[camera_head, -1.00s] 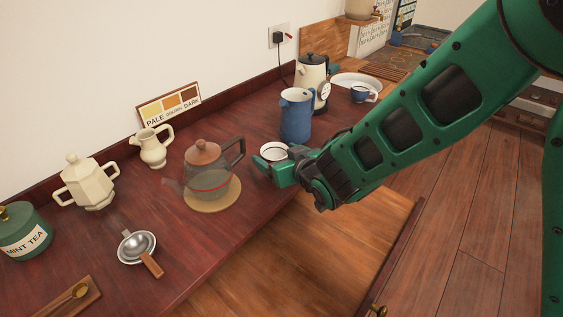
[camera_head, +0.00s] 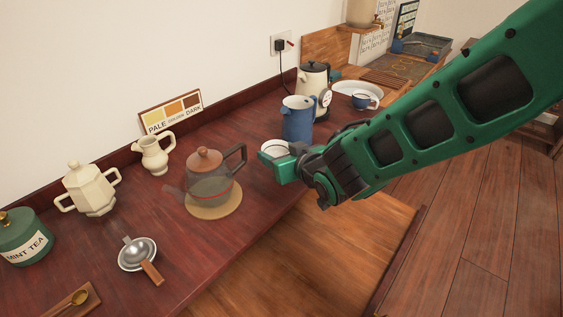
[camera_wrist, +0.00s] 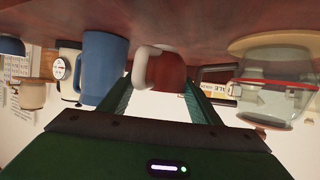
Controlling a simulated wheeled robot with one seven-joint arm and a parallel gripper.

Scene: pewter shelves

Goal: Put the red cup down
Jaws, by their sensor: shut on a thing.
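The red cup (camera_wrist: 170,68) is between the two fingers of my gripper (camera_wrist: 157,92) in the wrist view, which shows the scene upside down. Its pale handle (camera_wrist: 143,66) curves out to the left there. In the head view my gripper (camera_head: 279,164) is shut on the cup at the front edge of the dark red counter (camera_head: 232,268); only the cup's pale rim and inside (camera_head: 274,147) show, and the gripper hides its body. The cup looks upright. I cannot tell whether its base touches the counter.
A glass teapot (camera_head: 210,188) on a round mat stands left of my gripper. A blue jug (camera_head: 297,120) stands close behind the cup, with a cream kettle (camera_head: 314,88) beyond. A blue cup (camera_head: 364,101) is farther right. Bare counter lies between teapot and jug.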

